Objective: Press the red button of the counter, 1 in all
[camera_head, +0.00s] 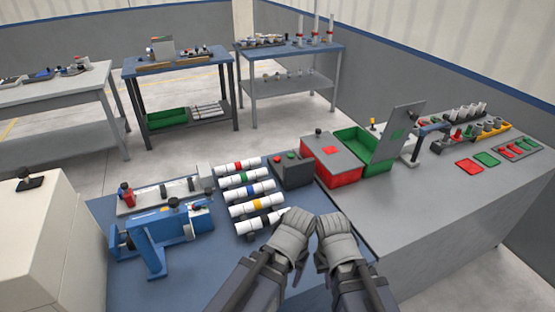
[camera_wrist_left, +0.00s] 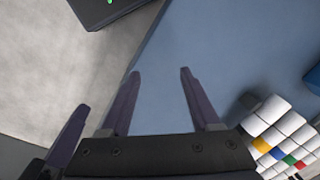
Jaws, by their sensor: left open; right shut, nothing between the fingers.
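Several white pipes (camera_head: 252,206) with coloured bands lie left of my grippers. A blue fixture (camera_head: 160,236) stands further left. A red box (camera_head: 331,160) and a green bin (camera_head: 355,141) stand right of the counter.

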